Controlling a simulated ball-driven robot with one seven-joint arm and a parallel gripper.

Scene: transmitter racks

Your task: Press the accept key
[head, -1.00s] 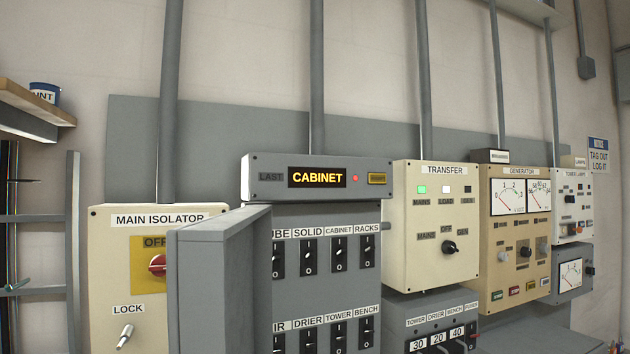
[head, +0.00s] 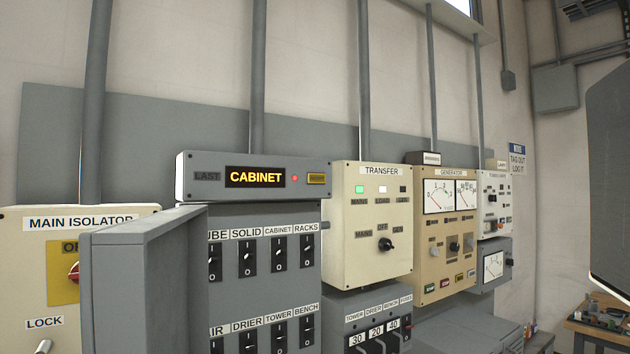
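A grey annunciator box (head: 210,188) sits on top of the grey switch cabinet. Its black display (head: 255,177) reads CABINET in amber, beside the word LAST. A small red lamp (head: 295,178) glows right of the display. Right of the lamp is a small amber-yellow key (head: 317,179); its lettering is too small to read with certainty. My gripper is not in view.
An open grey cabinet door (head: 150,285) juts out in front of the main isolator box (head: 120,215). The transfer box (head: 345,230) and generator panel (head: 430,230) stand to the right. A dark panel (head: 610,180) and a bench (head: 600,330) are at far right.

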